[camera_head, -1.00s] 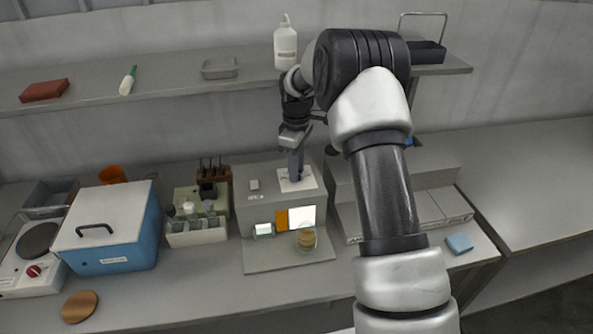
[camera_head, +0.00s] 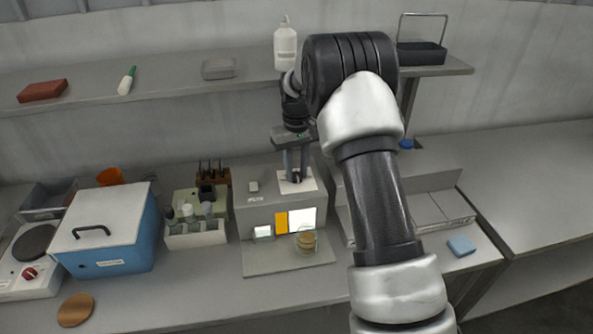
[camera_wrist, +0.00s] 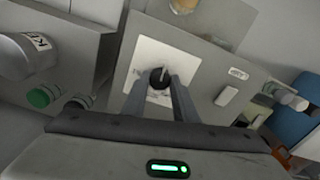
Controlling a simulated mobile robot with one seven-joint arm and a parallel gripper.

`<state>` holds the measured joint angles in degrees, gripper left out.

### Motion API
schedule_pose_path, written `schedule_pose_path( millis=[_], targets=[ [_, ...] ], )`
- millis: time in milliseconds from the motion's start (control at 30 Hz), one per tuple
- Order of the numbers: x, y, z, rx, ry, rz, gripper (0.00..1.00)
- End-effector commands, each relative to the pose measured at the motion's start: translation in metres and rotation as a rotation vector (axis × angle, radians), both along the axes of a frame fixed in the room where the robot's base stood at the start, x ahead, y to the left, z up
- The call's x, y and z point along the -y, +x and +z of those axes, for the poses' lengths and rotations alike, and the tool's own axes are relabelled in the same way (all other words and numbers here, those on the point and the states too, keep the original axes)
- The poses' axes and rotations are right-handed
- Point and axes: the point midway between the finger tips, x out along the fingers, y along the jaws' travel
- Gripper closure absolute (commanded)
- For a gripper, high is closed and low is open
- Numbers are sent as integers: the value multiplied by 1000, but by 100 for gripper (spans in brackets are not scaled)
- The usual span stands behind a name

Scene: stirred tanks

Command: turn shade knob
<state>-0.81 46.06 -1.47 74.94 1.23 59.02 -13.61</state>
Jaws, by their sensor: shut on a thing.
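The shade knob (camera_wrist: 160,78) is a small round black knob with a light pointer mark. It sits on a white square plate (camera_wrist: 150,55) on top of a grey box-shaped device (camera_head: 260,217). My gripper (camera_head: 296,178) points down at the plate from above. In the wrist view its two fingers (camera_wrist: 161,88) reach either side of the knob and are shut on it. The device front has an orange panel (camera_head: 281,222) and a bright white panel (camera_head: 302,218). In the head view the fingers mostly hide the knob.
A glass beaker with brown contents (camera_head: 306,240) stands on the device's front ledge. A light switch-like block (camera_head: 253,187) lies left of the plate. A blue box (camera_head: 108,235) and a bottle rack (camera_head: 196,235) stand to the left. The shelf (camera_head: 150,91) runs behind.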

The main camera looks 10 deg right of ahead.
Motion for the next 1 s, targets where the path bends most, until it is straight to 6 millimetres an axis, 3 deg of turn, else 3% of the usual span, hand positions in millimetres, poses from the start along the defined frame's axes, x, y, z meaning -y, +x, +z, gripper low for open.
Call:
schedule_pose_path(
  millis=[633,667,733,767,1000],
  targets=[
    [0,0,1,1,0,-49,96],
    [0,0,1,1,0,-49,71],
    [0,0,1,1,0,-49,59],
    [0,0,1,1,0,-49,55],
    [0,0,0,1,0,-48,55]
  ],
)
